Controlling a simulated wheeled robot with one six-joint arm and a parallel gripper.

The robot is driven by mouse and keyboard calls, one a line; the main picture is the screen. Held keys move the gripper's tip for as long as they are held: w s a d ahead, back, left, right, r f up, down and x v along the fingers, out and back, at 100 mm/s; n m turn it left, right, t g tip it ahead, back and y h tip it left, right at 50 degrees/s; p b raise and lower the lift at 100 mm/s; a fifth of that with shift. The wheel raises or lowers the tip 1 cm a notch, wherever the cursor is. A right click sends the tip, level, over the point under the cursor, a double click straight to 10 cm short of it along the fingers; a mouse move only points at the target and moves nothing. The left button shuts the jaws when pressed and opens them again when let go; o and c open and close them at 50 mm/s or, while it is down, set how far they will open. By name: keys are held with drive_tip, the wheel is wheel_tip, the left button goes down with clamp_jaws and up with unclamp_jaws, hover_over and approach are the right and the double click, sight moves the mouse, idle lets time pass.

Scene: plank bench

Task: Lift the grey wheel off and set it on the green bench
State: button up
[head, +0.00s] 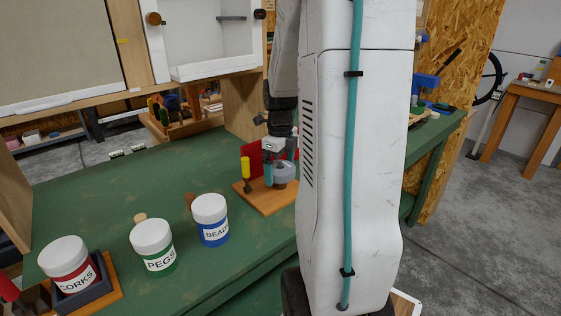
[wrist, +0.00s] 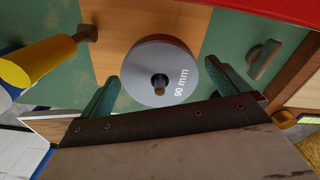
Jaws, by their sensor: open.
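The grey wheel (wrist: 150,75), marked "90 mm", sits around a short dark post with a brown tip (wrist: 161,86). In the head view the wheel (head: 284,169) is above an orange wooden board (head: 268,204) on the green bench (head: 110,192). My gripper (wrist: 162,72) is open, its two green fingers on either side of the wheel, close to its rim. I cannot tell whether either finger touches it. The head view shows my gripper (head: 278,160) over the board; my arm hides part of the area to the right.
A yellow-handled tool (head: 246,172) stands on the board's left, and a red panel (head: 253,157) rises behind. Jars labelled BEADS (head: 211,220), PEGS (head: 153,246) and CORKS (head: 67,264) stand at the front left. The bench behind the jars is mostly clear.

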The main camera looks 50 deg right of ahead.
drive_tip(key=c, duration=1.1)
drive_tip(key=shift+r, duration=3.75)
